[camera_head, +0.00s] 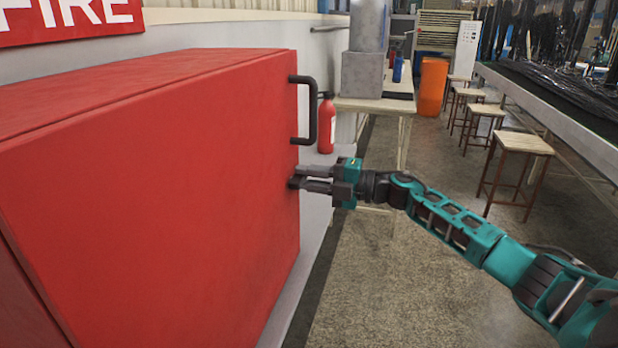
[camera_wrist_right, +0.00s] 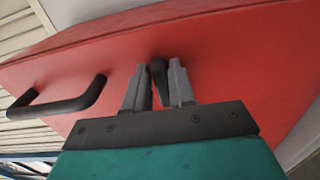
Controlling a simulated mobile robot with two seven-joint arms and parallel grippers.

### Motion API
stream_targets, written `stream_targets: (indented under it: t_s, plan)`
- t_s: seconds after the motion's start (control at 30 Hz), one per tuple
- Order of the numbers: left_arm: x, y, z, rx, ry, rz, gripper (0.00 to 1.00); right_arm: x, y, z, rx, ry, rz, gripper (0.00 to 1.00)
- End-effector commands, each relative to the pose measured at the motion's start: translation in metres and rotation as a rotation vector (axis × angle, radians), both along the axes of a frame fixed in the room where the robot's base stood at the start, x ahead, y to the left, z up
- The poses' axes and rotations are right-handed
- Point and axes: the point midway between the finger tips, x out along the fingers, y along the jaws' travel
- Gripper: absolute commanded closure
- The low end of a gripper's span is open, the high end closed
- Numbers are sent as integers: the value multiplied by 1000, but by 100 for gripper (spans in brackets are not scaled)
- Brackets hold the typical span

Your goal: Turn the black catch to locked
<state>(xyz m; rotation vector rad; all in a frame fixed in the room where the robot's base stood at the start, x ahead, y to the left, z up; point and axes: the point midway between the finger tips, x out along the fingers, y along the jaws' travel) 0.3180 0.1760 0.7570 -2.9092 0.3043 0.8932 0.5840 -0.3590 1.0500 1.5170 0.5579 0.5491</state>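The black catch (camera_wrist_right: 158,72) sits on the red cabinet door (camera_head: 170,190). In the wrist view it is a short dark lever between my right gripper's two grey fingers (camera_wrist_right: 158,88). In the head view the catch (camera_head: 293,183) shows only as a small dark piece at the door's right edge, below the black handle (camera_head: 312,110); the fingers partly hide it. My right gripper (camera_head: 314,178) reaches in from the right, its fingertips at the catch. The fingers are close on either side, but I cannot tell whether both press on it. My left gripper is not in view.
A red fire extinguisher (camera_head: 326,124) stands behind the handle. A pale table (camera_head: 375,104) and an orange bin (camera_head: 431,86) are further back. Several wooden stools (camera_head: 520,144) line a long bench at right. The floor between (camera_head: 390,270) is clear.

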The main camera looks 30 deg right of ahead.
Motion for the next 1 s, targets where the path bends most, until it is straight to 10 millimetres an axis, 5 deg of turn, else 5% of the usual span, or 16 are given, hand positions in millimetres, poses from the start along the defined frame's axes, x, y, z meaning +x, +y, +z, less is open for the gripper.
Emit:
stream_targets:
  t_s: [0.17, 0.53, 1.0]
  plan:
    - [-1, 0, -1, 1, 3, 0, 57, 0, 0, 0, -2, -1, 0, 58]
    - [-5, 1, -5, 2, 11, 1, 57, -6, -4, -2, -3, 1, 0, 57]
    - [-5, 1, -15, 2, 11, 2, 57, -63, -53, -3, -5, 3, 0, 57]
